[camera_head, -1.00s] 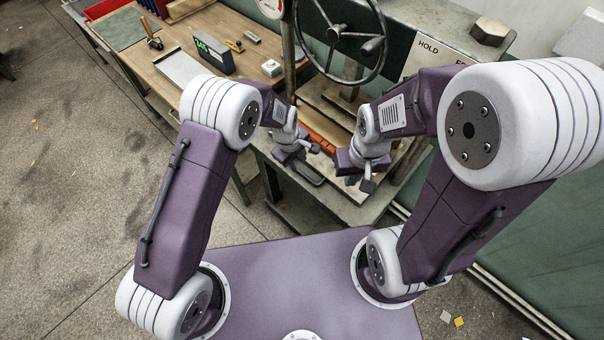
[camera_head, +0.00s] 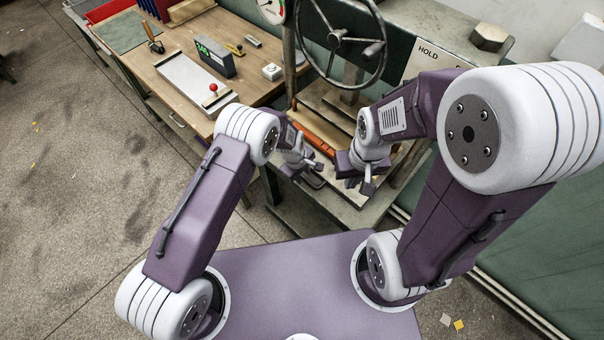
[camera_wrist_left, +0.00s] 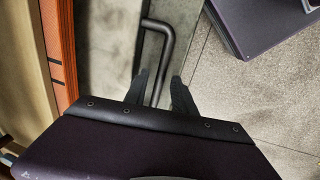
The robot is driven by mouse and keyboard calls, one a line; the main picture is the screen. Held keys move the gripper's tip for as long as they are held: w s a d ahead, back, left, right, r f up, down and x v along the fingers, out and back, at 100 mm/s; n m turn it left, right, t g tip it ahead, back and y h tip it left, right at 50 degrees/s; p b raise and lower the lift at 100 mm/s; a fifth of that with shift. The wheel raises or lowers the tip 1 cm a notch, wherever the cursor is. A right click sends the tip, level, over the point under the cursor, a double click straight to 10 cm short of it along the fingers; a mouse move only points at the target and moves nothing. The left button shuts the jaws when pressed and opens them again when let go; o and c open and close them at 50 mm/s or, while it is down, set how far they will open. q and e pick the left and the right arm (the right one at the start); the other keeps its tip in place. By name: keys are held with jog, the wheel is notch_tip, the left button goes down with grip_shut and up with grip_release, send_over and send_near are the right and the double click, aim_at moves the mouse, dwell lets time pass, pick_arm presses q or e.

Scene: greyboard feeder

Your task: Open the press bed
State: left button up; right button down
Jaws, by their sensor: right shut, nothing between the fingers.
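The press bed (camera_head: 345,208) is a grey metal slab under the press, with an orange-red strip (camera_head: 316,132) along it. A dark bar handle (camera_wrist_left: 163,27) on its front shows in the left wrist view. My left gripper (camera_head: 314,176) is at this handle; in the wrist view its two dark fingers (camera_wrist_left: 160,93) stand apart, with the bar running between them. I see a gap on at least one side, so it is not clamped. My right gripper (camera_head: 366,181) is shut and empty above the bed, right of the left one. The handle is partly hidden in the head view.
The press handwheel (camera_head: 341,38) and a gauge (camera_head: 272,9) stand behind my grippers. Floor is open at left.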

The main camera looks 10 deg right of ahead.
pick_arm(q)
grip_shut()
dwell(1.2)
